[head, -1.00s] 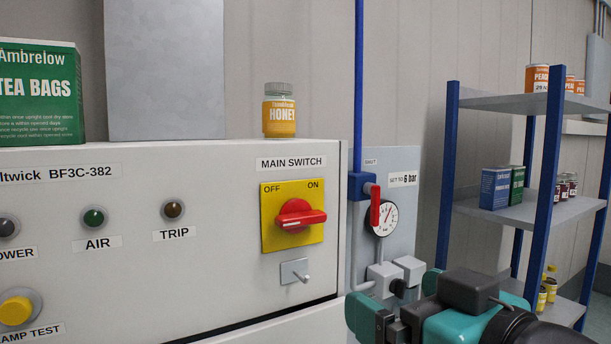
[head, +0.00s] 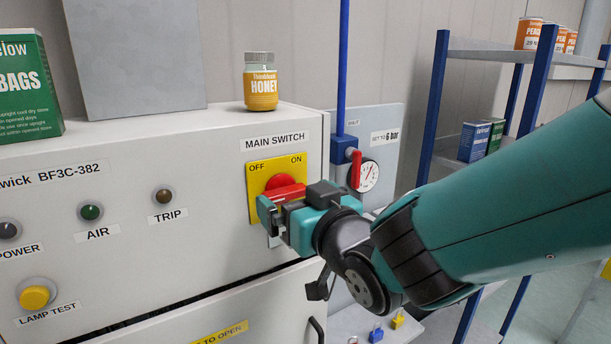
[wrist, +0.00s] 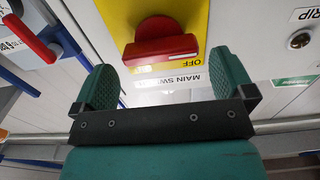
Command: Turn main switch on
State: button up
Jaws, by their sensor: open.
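The main switch has a yellow plate (head: 259,172) marked OFF at left and ON at right. Its red knob (head: 280,183) has a bar grip that looks roughly level; the gripper hides its lower part in the head view. My gripper (head: 272,209) is open, right in front of the lower part of the switch. In the wrist view the red knob (wrist: 160,45) sits ahead of the two fingertips, between their lines. Nothing is held, and I cannot tell whether a finger touches the knob.
A honey jar (head: 261,84) stands on top of the cabinet (head: 150,240) above the switch. A gauge (head: 368,176) and a red lever (head: 356,168) are right of the cabinet. A blue shelf rack (head: 433,105) stands behind my arm.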

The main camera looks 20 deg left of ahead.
jog(key=shift+p+x, duration=0.4)
jog(key=shift+x, duration=0.9)
jog(key=c, duration=0.8)
